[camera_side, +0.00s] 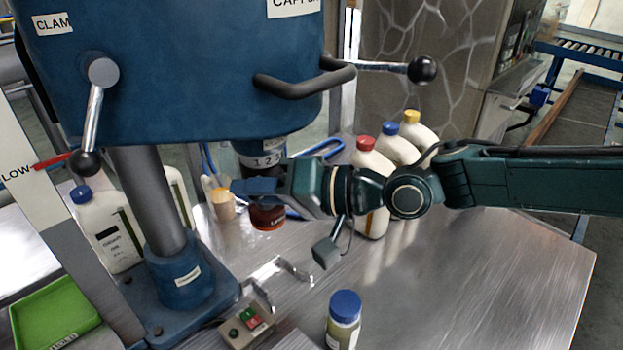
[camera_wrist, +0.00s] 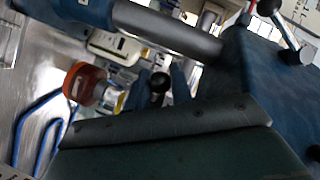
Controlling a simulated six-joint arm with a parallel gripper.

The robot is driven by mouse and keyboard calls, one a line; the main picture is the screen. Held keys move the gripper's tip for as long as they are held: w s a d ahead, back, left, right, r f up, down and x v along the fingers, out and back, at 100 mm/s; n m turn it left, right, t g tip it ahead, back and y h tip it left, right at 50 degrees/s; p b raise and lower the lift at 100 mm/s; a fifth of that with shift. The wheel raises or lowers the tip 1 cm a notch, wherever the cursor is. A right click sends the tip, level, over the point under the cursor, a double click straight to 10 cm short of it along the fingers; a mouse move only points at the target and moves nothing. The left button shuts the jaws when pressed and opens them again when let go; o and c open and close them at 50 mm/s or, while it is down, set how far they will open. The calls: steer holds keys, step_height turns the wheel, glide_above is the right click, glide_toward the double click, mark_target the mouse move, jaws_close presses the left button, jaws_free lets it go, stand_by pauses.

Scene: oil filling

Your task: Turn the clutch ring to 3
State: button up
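The clutch ring (camera_side: 262,158) is a dark band with a white strip numbered 1 2 3, under the blue machine head (camera_side: 180,70) in the side view. My gripper (camera_side: 243,187) reaches in from the right just below it, level, pointing left. Below my gripper hangs a red-brown cup (camera_side: 267,216), which also shows at left in the wrist view (camera_wrist: 84,84). In the wrist view my gripper (camera_wrist: 160,82) has two blue fingers apart, with a black lever knob in the background between them. My gripper hides part of the spindle below the ring. I cannot tell whether the fingers touch it.
White bottles with red (camera_side: 366,143), blue and yellow caps stand behind my arm. A blue-capped jar (camera_side: 343,318) and button box (camera_side: 246,325) are in front. The column (camera_side: 150,200) and a black-knobbed lever (camera_side: 88,160) stand left. A handle (camera_side: 305,85) juts above my gripper.

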steer(key=shift+d+n+g, duration=0.25)
steer(key=shift+n+g, duration=0.05)
steer(key=shift+g, duration=0.1)
jaws_close()
steer(key=n+g, duration=0.1)
steer(key=d+n+g, duration=0.1)
steer(key=n+g, duration=0.1)
steer(key=g, duration=0.1)
steer(key=shift+w+d+y, duration=0.2)
steer(key=shift+d+y, duration=0.1)
steer(key=shift+d, duration=0.05)
steer(key=shift+w+d+n+g, duration=0.1)
steer(key=shift+d+n+g, duration=0.15)
steer(key=shift+n+g, duration=0.5)
steer(key=shift+w+d+n+g, duration=0.1)
steer(key=shift+d+n+g, duration=0.15)
steer(key=shift+n+g, duration=0.45)
steer(key=o, duration=0.9)
jaws_free()
steer(key=shift+m, duration=0.25)
steer(key=shift+w+d, duration=0.1)
steer(key=shift+d, duration=0.1)
steer(key=v, duration=1.3)
steer(key=shift+w+r+h, duration=0.15)
steer(key=shift+r+h, duration=0.2)
steer(key=shift+h, duration=0.05)
